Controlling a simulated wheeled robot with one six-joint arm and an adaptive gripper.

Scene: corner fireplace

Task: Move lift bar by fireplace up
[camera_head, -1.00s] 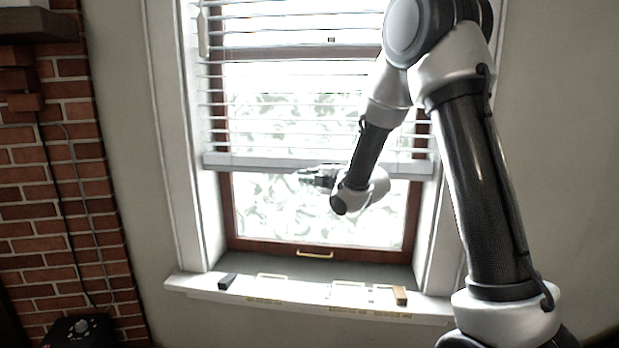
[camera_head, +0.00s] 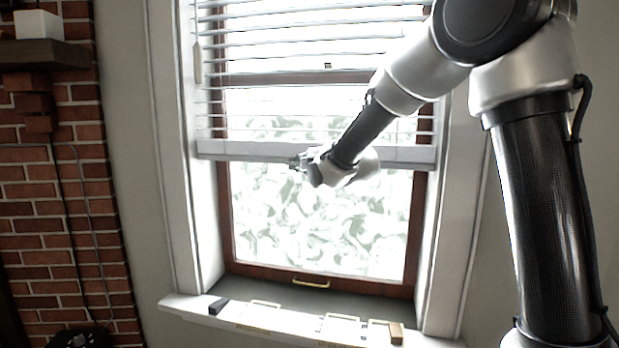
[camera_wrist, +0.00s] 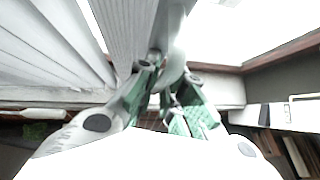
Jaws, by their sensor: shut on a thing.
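The lift bar (camera_head: 240,150) is the wide white bottom rail of the blind across the window. It hangs roughly level, partway up the window, with the slats (camera_head: 260,112) above it. My gripper (camera_head: 298,162) is at the bar's lower edge, near its middle. In the wrist view, the green-padded fingers of my gripper (camera_wrist: 168,80) close around the pale bar (camera_wrist: 130,30), which runs away upward in the picture. My wrist and forearm hide part of the bar to the right of the grip.
The windowsill (camera_head: 260,319) below holds a black block (camera_head: 218,306) and a tan block (camera_head: 396,334). A brass handle (camera_head: 311,283) is on the lower window frame. A brick fireplace wall (camera_head: 80,200) with a mantel (camera_head: 45,54) stands at the left.

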